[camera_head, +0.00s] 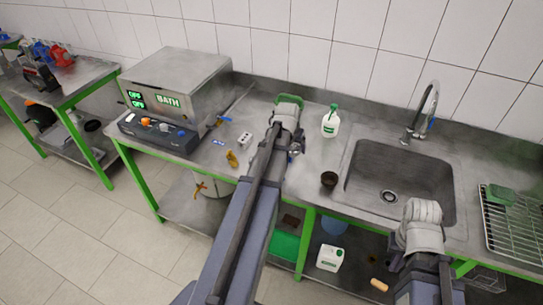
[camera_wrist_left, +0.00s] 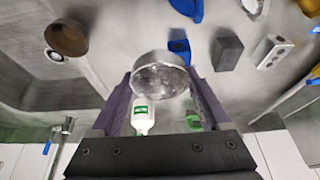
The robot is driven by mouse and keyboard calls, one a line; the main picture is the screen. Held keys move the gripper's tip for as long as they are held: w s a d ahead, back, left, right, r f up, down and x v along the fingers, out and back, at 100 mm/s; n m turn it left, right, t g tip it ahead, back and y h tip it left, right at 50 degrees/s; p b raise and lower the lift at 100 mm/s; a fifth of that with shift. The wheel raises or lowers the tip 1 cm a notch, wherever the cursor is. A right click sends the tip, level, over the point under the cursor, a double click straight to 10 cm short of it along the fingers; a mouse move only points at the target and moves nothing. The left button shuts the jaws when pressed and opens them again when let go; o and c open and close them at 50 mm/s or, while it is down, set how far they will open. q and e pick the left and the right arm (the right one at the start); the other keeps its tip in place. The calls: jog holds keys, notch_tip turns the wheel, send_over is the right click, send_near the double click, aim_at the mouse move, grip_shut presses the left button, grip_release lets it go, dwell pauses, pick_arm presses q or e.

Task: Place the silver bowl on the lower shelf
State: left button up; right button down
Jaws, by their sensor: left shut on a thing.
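The silver bowl (camera_wrist_left: 160,76) is round and shiny in the left wrist view. It sits between the two fingers of my left gripper (camera_wrist_left: 160,95), which is shut on it. In the head view my left gripper (camera_head: 285,122) reaches over the steel worktop, and the bowl is hard to make out there. The lower shelf (camera_head: 178,207) lies under the worktop, partly hidden by my left arm. My right gripper (camera_head: 423,213) is over the front of the sink, and its fingers cannot be made out.
A white bottle (camera_head: 330,122), a dark cup (camera_head: 329,180) and the sink (camera_head: 388,170) lie right of my left arm. The bath unit (camera_head: 178,82) stands left. Below are a brown block (camera_head: 290,220), a green box (camera_head: 285,247) and a white canister (camera_head: 331,258). Green legs frame the bench.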

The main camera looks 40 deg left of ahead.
pick_arm(q)
jog(key=shift+f+b, duration=4.85)
jog(key=shift+f, duration=0.1)
jog(key=shift+f, duration=0.2)
jog(key=o, duration=1.3)
jog(key=shift+r, duration=0.1)
jog(key=shift+c, duration=0.2)
jog(key=p+v, duration=1.1)
jog(key=v, duration=0.1)
jog(key=shift+r, duration=0.15)
